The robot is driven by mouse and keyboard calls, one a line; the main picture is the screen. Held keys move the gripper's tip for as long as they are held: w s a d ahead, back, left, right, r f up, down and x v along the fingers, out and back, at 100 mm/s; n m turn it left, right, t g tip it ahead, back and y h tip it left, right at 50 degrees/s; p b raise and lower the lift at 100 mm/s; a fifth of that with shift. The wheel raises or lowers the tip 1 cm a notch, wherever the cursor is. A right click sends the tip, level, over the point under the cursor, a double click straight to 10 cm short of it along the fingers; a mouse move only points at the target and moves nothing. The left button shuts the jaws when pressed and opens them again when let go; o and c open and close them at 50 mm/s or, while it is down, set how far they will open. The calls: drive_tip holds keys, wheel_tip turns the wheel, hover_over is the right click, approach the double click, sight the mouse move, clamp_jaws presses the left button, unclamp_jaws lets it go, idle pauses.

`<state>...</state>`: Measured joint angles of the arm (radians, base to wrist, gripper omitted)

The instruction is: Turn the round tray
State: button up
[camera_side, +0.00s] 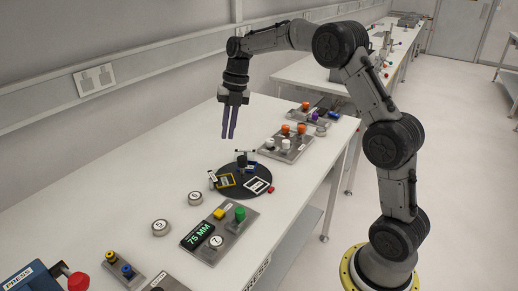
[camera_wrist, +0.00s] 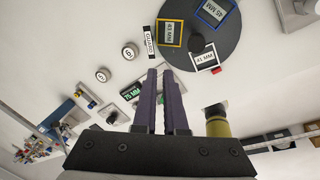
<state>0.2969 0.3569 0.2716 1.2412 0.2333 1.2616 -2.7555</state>
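The round tray (camera_side: 240,192) is a dark disc lying flat on the white table in the side view. In the wrist view the tray (camera_wrist: 222,42) shows at the top. A dark knob (camera_wrist: 197,42) stands up near its middle. Yellow (camera_wrist: 171,33), blue (camera_wrist: 212,13) and white (camera_wrist: 206,58) square frames with MM labels lie on it. My gripper (camera_side: 229,137) hangs above and behind the tray in the side view, pointing down and touching nothing. Its two purple fingers, also in the wrist view (camera_wrist: 160,71), are slightly apart with nothing between them.
A small red piece (camera_side: 270,189) is at the tray's right edge. A grey panel with a green 75 MM display (camera_side: 198,236) and round numbered discs (camera_side: 161,227) lie in front. A block with orange and white knobs (camera_side: 285,147) stands behind.

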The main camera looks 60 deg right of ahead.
drive_tip(key=f+m+y, duration=0.1)
drive_tip(key=m, duration=0.1)
drive_tip(key=s+d+f+m+t, duration=0.1)
drive_tip(key=m, duration=0.1)
drive_tip(key=s+f+m+y, duration=0.1)
drive_tip(key=m, duration=0.1)
drive_tip(key=shift+d+f+y, duration=0.15)
drive_tip(key=shift+f+y, duration=0.15)
drive_tip(key=shift+f, duration=0.1)
clamp_jaws()
drive_tip(key=m+t+h, duration=0.2)
drive_tip(key=m+t, duration=0.5)
drive_tip(key=m, duration=1)
approach(256, 166)
drive_tip(key=s+d+r, duration=0.2)
drive_tip(key=s+d, duration=0.1)
drive_tip(key=s, duration=0.3)
drive_tip(key=x, duration=0.9)
drive_tip(key=shift+f, duration=0.15)
drive_tip(key=shift+w+a, duration=0.25)
drive_tip(key=shift+w, duration=0.35)
drive_tip(key=shift+w+a, duration=0.25)
drive_tip(key=shift+w, duration=0.35)
drive_tip(key=shift+w+a, duration=0.25)
drive_tip(key=shift+w, duration=0.55)
